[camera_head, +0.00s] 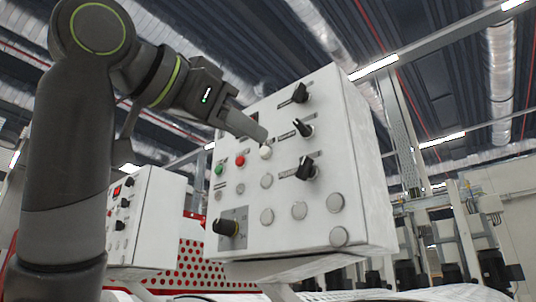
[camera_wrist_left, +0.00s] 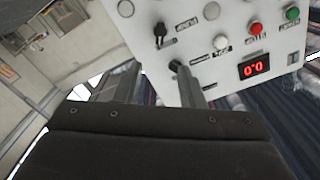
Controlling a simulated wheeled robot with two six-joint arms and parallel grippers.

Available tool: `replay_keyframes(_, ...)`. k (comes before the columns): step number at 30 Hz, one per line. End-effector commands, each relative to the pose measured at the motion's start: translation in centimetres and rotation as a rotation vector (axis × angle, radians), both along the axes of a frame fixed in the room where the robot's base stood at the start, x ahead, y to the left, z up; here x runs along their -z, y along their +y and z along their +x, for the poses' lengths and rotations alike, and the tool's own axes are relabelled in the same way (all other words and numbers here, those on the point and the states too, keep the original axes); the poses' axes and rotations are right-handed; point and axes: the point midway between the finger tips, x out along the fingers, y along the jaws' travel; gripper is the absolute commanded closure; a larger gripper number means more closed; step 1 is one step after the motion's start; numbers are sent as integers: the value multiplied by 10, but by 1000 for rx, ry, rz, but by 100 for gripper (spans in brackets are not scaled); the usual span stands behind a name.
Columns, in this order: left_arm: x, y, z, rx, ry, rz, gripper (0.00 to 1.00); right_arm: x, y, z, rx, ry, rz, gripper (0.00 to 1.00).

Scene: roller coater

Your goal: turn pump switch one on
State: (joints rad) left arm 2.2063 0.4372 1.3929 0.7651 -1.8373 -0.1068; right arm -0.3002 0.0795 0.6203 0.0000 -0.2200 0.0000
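A white control panel (camera_head: 340,130) carries three black rotary switches on its right side: a top one (camera_head: 300,93), a middle one (camera_head: 303,128) and a lower one (camera_head: 307,167). Their labels are too small to read, so I cannot tell which is pump one. My left gripper (camera_head: 262,135) is in front of the panel, left of the switches. In the left wrist view its fingers (camera_wrist_left: 155,88) are apart with nothing held. A black knob (camera_wrist_left: 175,65) shows near the right finger and another knob (camera_wrist_left: 160,32) lies above it. My right gripper is not in view.
Green (camera_head: 219,169), red (camera_head: 240,160) and white (camera_head: 265,152) buttons sit left of the switches. A display (camera_wrist_left: 254,66) reads 0.0. A second white box (camera_head: 148,215) stands behind my arm.

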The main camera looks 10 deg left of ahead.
Motion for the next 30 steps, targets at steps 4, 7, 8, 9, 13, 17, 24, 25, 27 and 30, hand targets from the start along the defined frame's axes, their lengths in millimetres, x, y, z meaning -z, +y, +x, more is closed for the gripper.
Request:
replay_keyframes(4, 1, 12, -18, 0, -2, 0, 65, 7, 0, 0, 0, 0, 0, 64)
replay_keyframes(7, 0, 16, -24, 1, -1, 0, 65, 8, 0, 0, 0, 0, 0, 64)
replay_keyframes(8, 0, 16, -25, 1, -1, 0, 65, 8, 0, 0, 0, 0, 0, 64)
replay_keyframes(9, 0, 17, -25, 0, 0, 0, 65, 8, 0, 0, 0, 0, 0, 64)
replay_keyframes(13, 0, 17, -26, 1, 0, 0, 65, 8, 0, 0, 0, 0, 0, 64)
replay_keyframes(17, 0, 17, -26, 0, 0, 0, 65, 8, 0, 0, 0, 0, 0, 64)
replay_keyframes(24, 0, 17, -25, 1, 0, 0, 65, 8, 0, 0, 0, 0, 0, 64)
replay_keyframes(25, 0, 17, -25, 1, 0, 0, 65, 8, 0, 0, 0, 0, 0, 64)
replay_keyframes(27, 0, 17, -25, 0, 1, 1, 65, 8, 0, 0, 0, 0, 0, 64)
replay_keyframes(30, 7, 17, -14, -7, 14, 0, 65, 8, 0, 0, 0, 0, 0, 64)
